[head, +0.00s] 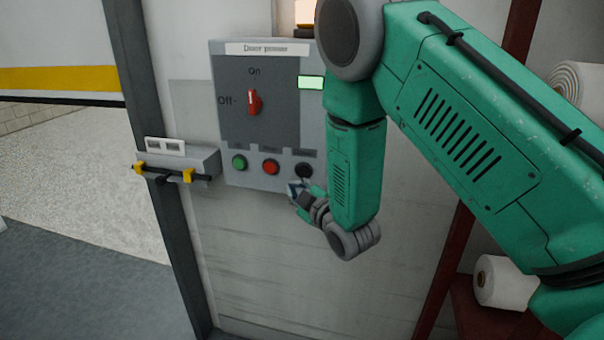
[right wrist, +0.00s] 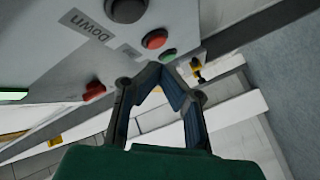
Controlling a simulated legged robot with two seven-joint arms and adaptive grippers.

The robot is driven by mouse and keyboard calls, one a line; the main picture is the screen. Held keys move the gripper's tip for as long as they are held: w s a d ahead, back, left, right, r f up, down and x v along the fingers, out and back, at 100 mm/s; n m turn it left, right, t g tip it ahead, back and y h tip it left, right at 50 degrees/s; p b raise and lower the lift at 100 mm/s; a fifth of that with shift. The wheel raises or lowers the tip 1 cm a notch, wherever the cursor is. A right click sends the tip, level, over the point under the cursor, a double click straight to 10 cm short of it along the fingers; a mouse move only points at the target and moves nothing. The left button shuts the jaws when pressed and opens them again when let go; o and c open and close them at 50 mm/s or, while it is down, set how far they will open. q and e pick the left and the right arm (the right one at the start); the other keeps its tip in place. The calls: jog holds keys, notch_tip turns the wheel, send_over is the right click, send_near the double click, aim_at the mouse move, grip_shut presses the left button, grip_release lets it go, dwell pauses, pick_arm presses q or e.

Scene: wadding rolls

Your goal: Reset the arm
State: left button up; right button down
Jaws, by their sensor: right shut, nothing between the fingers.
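My right arm (head: 355,170) is green and reaches in from the right across a grey control panel (head: 225,100) labelled "Door power". My right gripper (head: 297,190) is at the panel's lower edge, just below the black button (head: 304,170). In the right wrist view its fingertips (right wrist: 152,72) meet with nothing between them. That view also shows the black button (right wrist: 126,10) by a "Down" label, the red button (right wrist: 155,39) and the green button (right wrist: 168,55), close beyond the fingers. Whether the fingers touch the panel is unclear. My left gripper is out of view.
The panel's red knob (head: 254,102) points up towards "On", and a green indicator (head: 311,82) is lit. A latch bar with yellow clips (head: 188,176) juts out at the left. White rolls (head: 503,283) lie behind my arm at the right. Open floor (head: 75,275) shows at lower left.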

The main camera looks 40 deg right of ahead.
jog(key=shift+s+a, duration=0.2)
dwell(0.4)
jog(key=s+a+f+m+g+b, duration=0.2)
jog(key=s+f+g, duration=0.2)
jog(key=s+f, duration=0.5)
jog(key=s+a+f+m+g+b, duration=0.15)
jog(key=s+f+g, duration=0.25)
jog(key=f, duration=0.9)
jog(key=s+a+f+m+g+b, duration=0.1)
jog(key=s+f+g, duration=0.2)
jog(key=s, duration=0.5)
jog(key=s+a+f+m+g+b, duration=0.1)
jog(key=s+f+m+g, duration=0.1)
jog(key=s+f, duration=0.3)
jog(key=s+a+f+m+g+y+b, duration=0.1)
jog(key=s+a+f+m+g, duration=0.1)
jog(key=s, duration=0.9)
notch_tip(320, 180, down, 2)
jog(key=shift+s+f+g, duration=0.2)
jog(key=shift+s+g, duration=0.2)
jog(key=shift+g, duration=0.4)
jog(key=shift+w, duration=0.15)
dwell(1.7)
